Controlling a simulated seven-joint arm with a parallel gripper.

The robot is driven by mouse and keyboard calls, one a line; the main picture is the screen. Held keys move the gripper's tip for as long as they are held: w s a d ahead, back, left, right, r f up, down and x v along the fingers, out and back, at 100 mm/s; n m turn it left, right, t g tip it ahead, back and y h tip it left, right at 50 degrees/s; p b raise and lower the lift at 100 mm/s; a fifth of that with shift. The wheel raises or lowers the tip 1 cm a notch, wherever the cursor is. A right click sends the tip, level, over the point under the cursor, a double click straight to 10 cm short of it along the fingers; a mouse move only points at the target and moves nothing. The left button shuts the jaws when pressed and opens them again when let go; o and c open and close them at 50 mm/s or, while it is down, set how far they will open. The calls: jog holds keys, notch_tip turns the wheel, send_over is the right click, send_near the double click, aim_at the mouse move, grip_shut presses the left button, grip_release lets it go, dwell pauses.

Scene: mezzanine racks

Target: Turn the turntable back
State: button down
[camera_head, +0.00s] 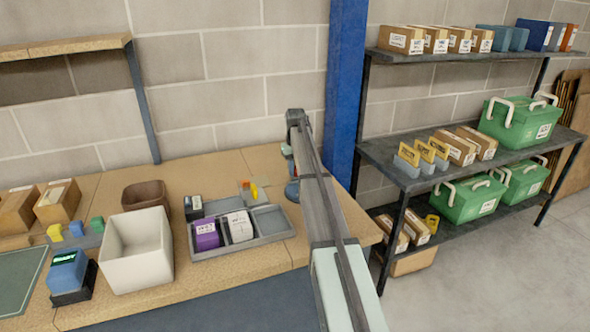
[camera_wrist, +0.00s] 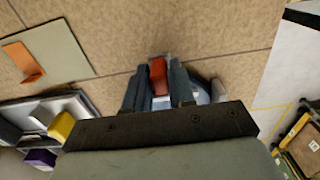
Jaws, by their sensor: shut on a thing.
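In the wrist view, my gripper (camera_wrist: 159,88) points down with its two dark fingers closed on a small red block (camera_wrist: 158,76). The red block looks like the handle of the turntable (camera_wrist: 207,91), a round pale blue-grey disc on the bench. The fingers and the wrist hide much of the disc. In the head view, only a blue edge of what appears to be the turntable (camera_head: 292,190) shows beside my arm. The arm covers the rest of it and my fingers there.
A grey divided tray (camera_head: 281,237) with purple and white boxes stands left of my arm. A white bin (camera_head: 137,250) and brown bin (camera_head: 146,194) are farther left. A blue post (camera_head: 346,90) rises close behind my arm. A loaded rack (camera_head: 385,172) stands right.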

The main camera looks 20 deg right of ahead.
jog(key=shift+d, duration=0.15)
jog(key=c, duration=1)
grip_release()
jog(key=shift+c, duration=0.2)
notch_tip(320, 180, up, 14)
jog(key=shift+f, duration=0.1)
